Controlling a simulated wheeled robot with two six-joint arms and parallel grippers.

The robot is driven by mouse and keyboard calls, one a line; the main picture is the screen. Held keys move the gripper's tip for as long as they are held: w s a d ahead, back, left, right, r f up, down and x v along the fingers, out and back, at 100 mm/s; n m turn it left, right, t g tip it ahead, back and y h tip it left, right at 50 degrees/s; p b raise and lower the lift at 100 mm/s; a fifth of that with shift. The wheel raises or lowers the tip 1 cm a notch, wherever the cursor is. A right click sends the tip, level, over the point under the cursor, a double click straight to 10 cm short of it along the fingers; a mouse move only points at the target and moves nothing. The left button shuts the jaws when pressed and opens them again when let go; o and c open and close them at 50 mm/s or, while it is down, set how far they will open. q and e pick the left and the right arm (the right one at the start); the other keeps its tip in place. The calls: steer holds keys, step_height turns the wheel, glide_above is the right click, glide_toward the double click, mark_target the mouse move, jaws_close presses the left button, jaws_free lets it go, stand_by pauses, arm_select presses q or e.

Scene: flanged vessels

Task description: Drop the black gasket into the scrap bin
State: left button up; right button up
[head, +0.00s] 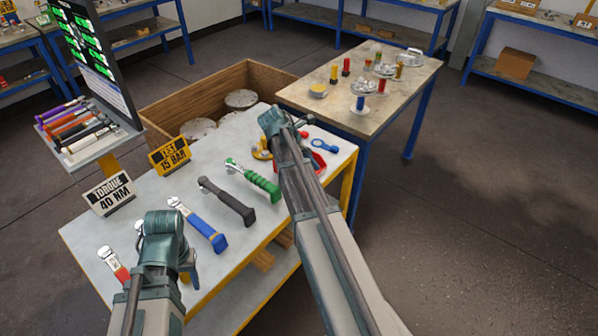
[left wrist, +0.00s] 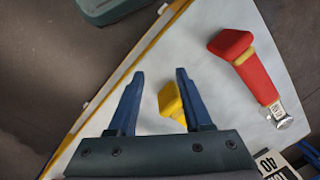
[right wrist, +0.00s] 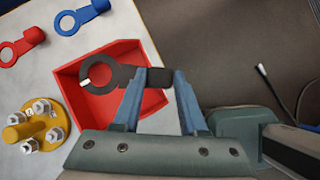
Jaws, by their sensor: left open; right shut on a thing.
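The black gasket (right wrist: 126,76), a flat ring with a tab, shows in the right wrist view. My right gripper (right wrist: 161,80) is shut on its tab. The ring is over the red scrap bin (right wrist: 73,76), apparently above it; the height is hard to tell. In the head view the red bin (head: 319,160) is partly hidden by my right arm, and I cannot make out the gasket there. My left gripper (left wrist: 160,75) is open and empty above the near left part of the table. A yellow handle (left wrist: 171,101) shows beyond its fingers.
A red gasket (right wrist: 22,46) and a blue gasket (right wrist: 80,17) lie near the bin. A yellow flange (right wrist: 36,124) with bolts stands beside it. Several wrenches, including a green one (head: 252,178), lie on the table. A wooden crate (head: 190,98) stands behind.

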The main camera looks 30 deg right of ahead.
arm_select(q)
steer(key=shift+f+b, duration=0.35)
steer(key=shift+f, duration=0.4)
arm_select(e)
steer(key=shift+f, duration=0.7)
arm_select(q)
steer(key=shift+r, duration=0.1)
arm_select(e)
steer(key=o, duration=1.2)
steer(key=shift+r, duration=0.1)
arm_select(q)
step_height(320, 180, up, 12)
steer(key=p, duration=1.1)
steer(key=shift+f+p, duration=0.2)
steer(key=shift+p, duration=0.2)
arm_select(e)
steer(key=s+v, duration=0.1)
steer(key=v, duration=1.2)
steer(key=shift+w+a+r, duration=0.15)
steer(key=shift+w+r, duration=0.15)
steer(key=shift+w, duration=0.2)
